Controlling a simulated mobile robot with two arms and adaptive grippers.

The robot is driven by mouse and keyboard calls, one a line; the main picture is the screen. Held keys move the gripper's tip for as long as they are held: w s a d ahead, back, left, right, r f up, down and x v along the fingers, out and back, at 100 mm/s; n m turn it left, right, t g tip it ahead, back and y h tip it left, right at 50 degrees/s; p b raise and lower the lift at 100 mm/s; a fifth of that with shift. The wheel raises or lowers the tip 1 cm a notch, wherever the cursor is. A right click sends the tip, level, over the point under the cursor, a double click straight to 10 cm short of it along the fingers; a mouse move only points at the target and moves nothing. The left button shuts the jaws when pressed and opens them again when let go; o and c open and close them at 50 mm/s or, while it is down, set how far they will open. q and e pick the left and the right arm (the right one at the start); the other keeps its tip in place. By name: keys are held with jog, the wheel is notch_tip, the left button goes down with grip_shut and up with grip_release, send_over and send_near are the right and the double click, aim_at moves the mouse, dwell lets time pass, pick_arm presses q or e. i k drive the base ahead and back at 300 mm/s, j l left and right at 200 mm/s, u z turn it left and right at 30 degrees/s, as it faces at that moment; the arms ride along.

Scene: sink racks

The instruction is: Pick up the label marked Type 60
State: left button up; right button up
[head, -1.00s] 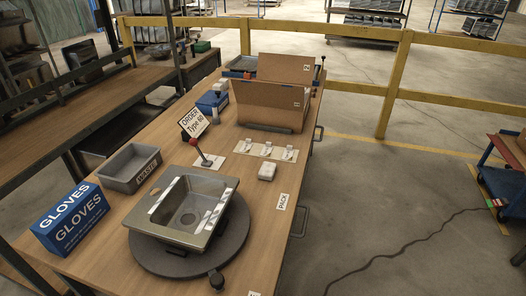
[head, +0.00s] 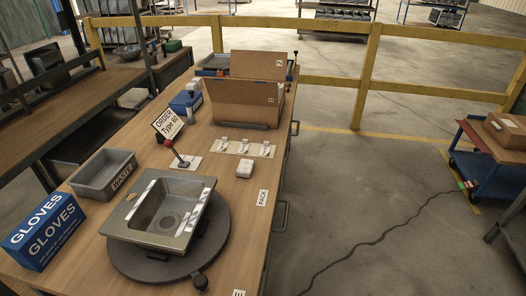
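A pale strip (head: 243,147) with several small white items lies on the table in front of the cardboard box. A small white stack (head: 244,169) sits just nearer than the strip. Any print on these is too small to read, so I cannot tell which is marked Type 60. Neither of my grippers shows in the head view.
A metal sink (head: 161,210) rests on a dark round turntable (head: 218,247). A grey WASTE bin (head: 104,172) and a blue GLOVES box (head: 44,231) stand left. An open cardboard box (head: 241,104) is at the back.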

aim_at(222, 146)
jog(key=i+l+u, duration=0.15)
jog(key=l+u, duration=0.2)
jog(key=i+l+u, duration=0.1)
jog(key=l+u, duration=0.55)
jog(key=i+l, duration=0.05)
jog(key=l, duration=0.05)
